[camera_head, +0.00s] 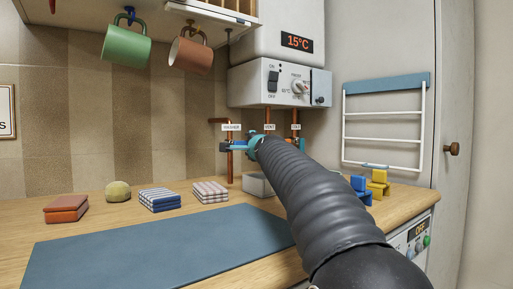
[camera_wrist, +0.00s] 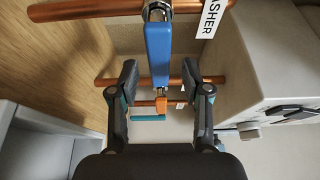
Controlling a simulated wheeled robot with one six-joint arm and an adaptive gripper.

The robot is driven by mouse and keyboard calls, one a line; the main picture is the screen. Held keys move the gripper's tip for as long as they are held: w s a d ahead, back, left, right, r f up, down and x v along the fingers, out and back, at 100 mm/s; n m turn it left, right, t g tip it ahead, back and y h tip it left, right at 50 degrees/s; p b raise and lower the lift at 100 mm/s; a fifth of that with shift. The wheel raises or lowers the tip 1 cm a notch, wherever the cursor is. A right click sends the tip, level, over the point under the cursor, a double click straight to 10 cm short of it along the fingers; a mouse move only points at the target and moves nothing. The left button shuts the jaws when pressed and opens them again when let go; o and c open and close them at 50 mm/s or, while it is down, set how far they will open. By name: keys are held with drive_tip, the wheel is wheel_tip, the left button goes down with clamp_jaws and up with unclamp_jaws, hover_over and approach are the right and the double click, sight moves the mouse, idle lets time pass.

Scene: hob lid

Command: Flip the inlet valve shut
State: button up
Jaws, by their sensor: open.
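A valve with a long blue lever (camera_wrist: 158,50) sits on a copper pipe beside a label ending in "ASHER" in the wrist view. The lever's free end lies between the fingertips of my open gripper (camera_wrist: 160,78), with a gap on each side. In the head view my gripper (camera_head: 254,146) is at the pipes below the heater, partly hidden by my arm. A blue valve part (camera_head: 225,147) shows there under the "WASHER" label (camera_head: 231,127). A smaller teal handle (camera_wrist: 148,118) with an orange part lies beyond in the wrist view. I cannot read which valve is the inlet.
The heater's control box (camera_head: 280,84) hangs close above the pipes. A grey bin (camera_head: 257,184) stands below. Folded cloths (camera_head: 160,200) and a blue mat (camera_head: 150,250) lie on the counter. Mugs (camera_head: 126,46) hang at upper left.

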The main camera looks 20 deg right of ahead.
drive_tip(key=s, duration=0.9)
drive_tip(key=shift+a, duration=0.25)
drive_tip(key=shift+s, duration=0.1)
